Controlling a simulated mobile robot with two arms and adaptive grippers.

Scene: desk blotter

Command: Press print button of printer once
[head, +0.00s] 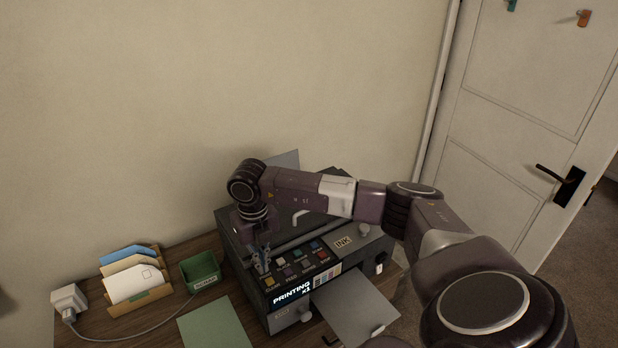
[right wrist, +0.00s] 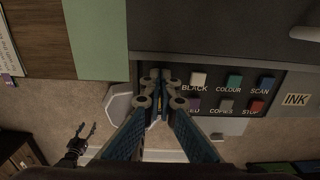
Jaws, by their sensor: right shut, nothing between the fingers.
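The dark printer (head: 252,302) stands on the desk. Its display (head: 291,294) reads "PRINTING x1". My right gripper (head: 262,268) is shut and empty, pointing down at the left end of the button panel. In the right wrist view its fingertips (right wrist: 160,76) cover the column left of the white button (right wrist: 198,79) labelled BLACK. The button under them is hidden, and I cannot tell whether they touch it. My left gripper (right wrist: 84,131) shows small and open, low in the right wrist view, away from the printer.
A light sheet (head: 355,308) lies at the printer's front. Left of the printer are a green box (head: 200,271), an envelope holder (head: 135,283), a plug with a cable (head: 69,298) and a green sheet (head: 212,324). A white door (head: 530,130) is at right.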

